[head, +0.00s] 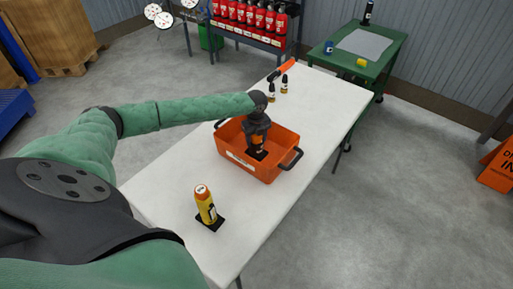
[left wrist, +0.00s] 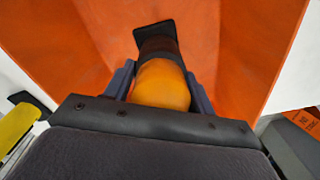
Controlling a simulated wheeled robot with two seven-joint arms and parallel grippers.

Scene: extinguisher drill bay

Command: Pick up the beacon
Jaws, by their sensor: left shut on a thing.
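My left gripper (head: 258,138) reaches down into the orange crate (head: 283,171) on the white table. It is shut on a beacon (head: 259,153) with an orange top, a dark band and a black foot. In the left wrist view the beacon (left wrist: 162,84) sits between the two fingers, inside the crate (left wrist: 230,40). Its black foot is near the crate's inner surface; I cannot tell whether it touches. A similar yellow piece (head: 206,207) with an orange top stands upright on a black base on the table, in front of the crate. My right gripper is not in view.
A green table (head: 390,60) and a rack of red extinguishers (head: 250,17) stand beyond. The white table (head: 160,185) is clear left of the yellow piece.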

